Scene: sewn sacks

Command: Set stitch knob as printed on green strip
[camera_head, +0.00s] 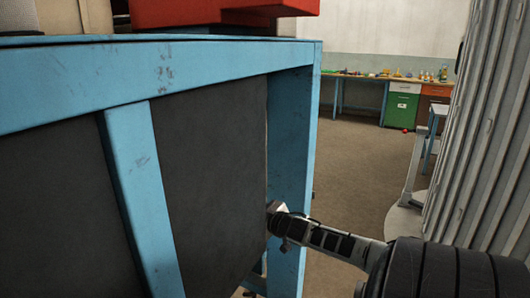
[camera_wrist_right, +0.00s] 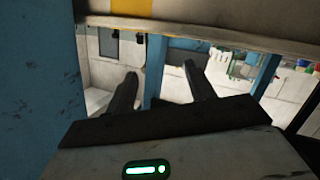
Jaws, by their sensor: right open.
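Neither the stitch knob nor the green strip shows in either view. My right gripper (camera_wrist_right: 161,84) is open in the right wrist view, its two dark fingers apart with nothing between them. A blue post stands close on the left of that view, and a pale beam runs across above the fingers. In the head view my right arm reaches in from the lower right, its pale far end (camera_head: 276,207) by the blue leg of a workbench (camera_head: 180,80). The fingers cannot be made out there. My left gripper is in neither view.
The blue-framed bench with dark panels fills the left of the head view. A red object (camera_head: 190,12) sits on top. A grey ribbed surface (camera_head: 480,130) stands at right. Open floor (camera_head: 355,150) lies between, with a far bench and green cabinet (camera_head: 401,106) behind.

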